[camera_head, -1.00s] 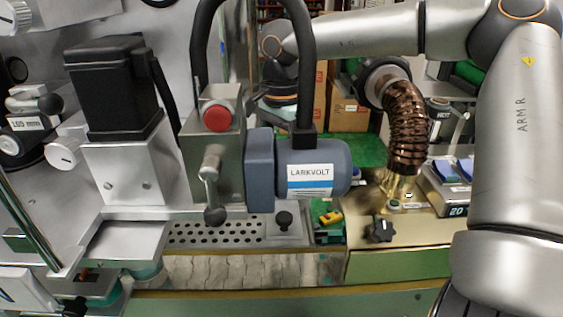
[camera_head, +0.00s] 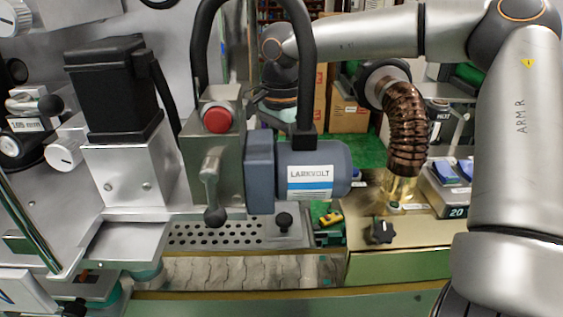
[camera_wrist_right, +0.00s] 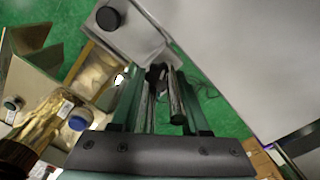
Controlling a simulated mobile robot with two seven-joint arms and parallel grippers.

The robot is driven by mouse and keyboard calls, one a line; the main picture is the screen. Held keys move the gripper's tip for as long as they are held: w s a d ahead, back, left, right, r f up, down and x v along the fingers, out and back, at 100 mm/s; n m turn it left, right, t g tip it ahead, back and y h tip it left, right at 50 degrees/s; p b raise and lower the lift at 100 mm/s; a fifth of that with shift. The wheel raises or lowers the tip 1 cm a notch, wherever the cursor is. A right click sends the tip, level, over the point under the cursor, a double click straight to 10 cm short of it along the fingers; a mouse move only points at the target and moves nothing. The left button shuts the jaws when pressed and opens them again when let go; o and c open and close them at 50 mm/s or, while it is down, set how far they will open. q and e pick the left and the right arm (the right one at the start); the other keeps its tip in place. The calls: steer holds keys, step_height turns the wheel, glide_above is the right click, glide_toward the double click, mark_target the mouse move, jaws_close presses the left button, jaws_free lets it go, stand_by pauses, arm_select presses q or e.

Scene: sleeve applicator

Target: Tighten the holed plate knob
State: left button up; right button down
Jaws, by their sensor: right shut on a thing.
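The holed plate (camera_head: 205,234) lies flat at the foot of the machine, below the blue-grey motor (camera_head: 318,170). A black knob (camera_head: 284,221) stands on the plain right end of this plate, with no gripper touching it in the head view. My right arm comes in from the right and bends down behind the motor, which hides its gripper there. In the right wrist view my right gripper (camera_wrist_right: 160,80) is shut on a small dark part (camera_wrist_right: 156,74), too dark and small to identify. My left gripper is in neither view.
A lever with a black ball (camera_head: 215,215) hangs left of the motor.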

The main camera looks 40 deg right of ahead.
steer(key=shift+m, duration=0.3)
steer(key=m, duration=0.3)
steer(key=m+b, duration=0.1)
steer(key=m, duration=0.2)
steer(key=shift+m, duration=0.3)
steer(key=m+b, duration=0.1)
steer(key=m, duration=0.5)
steer(key=shift+w+d, duration=0.1)
steer(key=shift+m, duration=0.4)
steer(key=shift+c, duration=2)
jaws_free()
step_height(320, 180, up, 13)
steer(key=p, duration=0.2)
steer(key=shift+f, duration=0.2)
